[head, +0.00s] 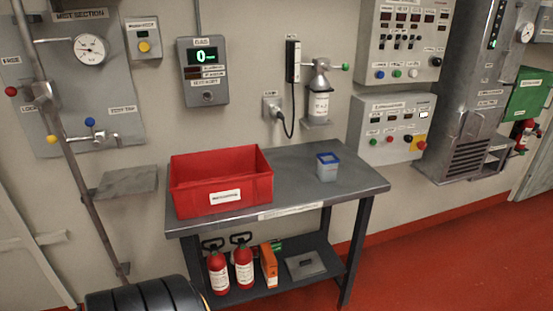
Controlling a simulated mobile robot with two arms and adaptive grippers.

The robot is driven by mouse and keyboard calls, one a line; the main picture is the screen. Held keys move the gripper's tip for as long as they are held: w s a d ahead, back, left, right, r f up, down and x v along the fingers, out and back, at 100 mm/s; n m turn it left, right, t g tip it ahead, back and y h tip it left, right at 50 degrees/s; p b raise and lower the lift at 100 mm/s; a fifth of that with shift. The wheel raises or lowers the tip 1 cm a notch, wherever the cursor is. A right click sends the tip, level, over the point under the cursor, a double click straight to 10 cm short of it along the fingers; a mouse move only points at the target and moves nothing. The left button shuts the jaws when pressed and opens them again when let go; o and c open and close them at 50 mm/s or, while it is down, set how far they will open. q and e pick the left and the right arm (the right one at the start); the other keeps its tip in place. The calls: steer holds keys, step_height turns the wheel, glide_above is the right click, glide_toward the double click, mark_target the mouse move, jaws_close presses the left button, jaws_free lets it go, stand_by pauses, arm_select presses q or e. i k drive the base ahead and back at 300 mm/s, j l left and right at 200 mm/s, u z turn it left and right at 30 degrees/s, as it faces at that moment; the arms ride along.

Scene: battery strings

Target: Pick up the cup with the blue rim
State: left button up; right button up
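The cup with the blue rim (327,168) stands upright on the right part of the grey table (290,177). Its body is pale grey and it is apart from the red bin. Neither my left nor my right gripper is in view. Nothing is seen touching the cup.
A red open bin (220,195) with a white label stands on the table's left part. A bottle in a wall holder (320,102) hangs behind the cup. The lower shelf (330,285) holds red extinguishers (243,266) and an orange box (269,266). Red floor (450,240) is clear at right.

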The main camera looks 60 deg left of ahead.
mark_target(327, 168)
steer(key=u, duration=1.4)
